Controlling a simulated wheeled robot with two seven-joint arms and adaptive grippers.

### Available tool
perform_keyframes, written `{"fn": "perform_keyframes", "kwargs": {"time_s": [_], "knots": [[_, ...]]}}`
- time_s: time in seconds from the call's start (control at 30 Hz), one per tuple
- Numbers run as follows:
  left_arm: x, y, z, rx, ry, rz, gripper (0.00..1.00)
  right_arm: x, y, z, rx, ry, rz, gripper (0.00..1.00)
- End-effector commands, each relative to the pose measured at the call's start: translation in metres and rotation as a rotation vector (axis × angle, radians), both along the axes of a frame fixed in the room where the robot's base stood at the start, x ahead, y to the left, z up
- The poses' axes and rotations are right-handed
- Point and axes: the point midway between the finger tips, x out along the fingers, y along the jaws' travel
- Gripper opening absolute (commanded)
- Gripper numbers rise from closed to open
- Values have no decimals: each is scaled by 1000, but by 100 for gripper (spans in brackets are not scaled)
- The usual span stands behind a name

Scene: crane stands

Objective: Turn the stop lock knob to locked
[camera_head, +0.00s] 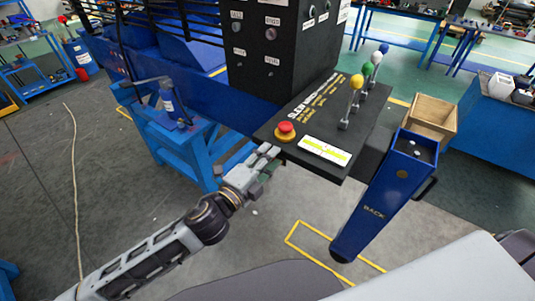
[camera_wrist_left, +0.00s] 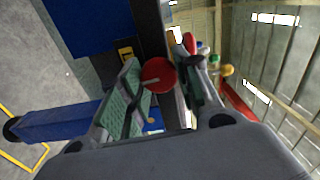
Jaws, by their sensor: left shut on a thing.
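The stop lock knob (camera_wrist_left: 158,75) is a round red disc with a short white line in the left wrist view. The line lies nearly level in that picture, tipped slightly. My left gripper (camera_head: 268,151) is at the front edge of the black control panel (camera_head: 367,132); the left wrist view shows its fingers (camera_wrist_left: 163,95) on both sides of the knob, shut on it. In the head view the knob is hidden by the gripper. A red mushroom button (camera_head: 286,130) on a yellow base stands on the panel top just above the gripper. My right gripper is not in view.
Levers with yellow, green and blue balls (camera_head: 356,82) stand on the panel. A white and yellow-green label (camera_head: 325,150) lies near its front edge. A blue post marked BACK (camera_head: 375,208) and a wooden box (camera_head: 432,117) are to the right.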

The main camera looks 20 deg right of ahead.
Motion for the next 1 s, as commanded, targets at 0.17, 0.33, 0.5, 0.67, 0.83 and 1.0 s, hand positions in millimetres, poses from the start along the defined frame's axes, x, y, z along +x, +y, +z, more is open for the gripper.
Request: {"fn": "perform_keyframes", "kwargs": {"time_s": [0.17,0.33,0.5,0.67,0.83,1.0], "knots": [[0,0,-1,44,-52,0,9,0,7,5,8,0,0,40],[0,0,-2,59,-73,0,9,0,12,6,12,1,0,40],[0,0,-2,62,-76,-1,9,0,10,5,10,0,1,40],[-1,0,-2,61,-75,-1,9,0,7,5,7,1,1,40],[-1,0,-2,61,-75,-1,50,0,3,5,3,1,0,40],[0,0,-1,60,-75,0,53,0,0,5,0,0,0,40]]}}
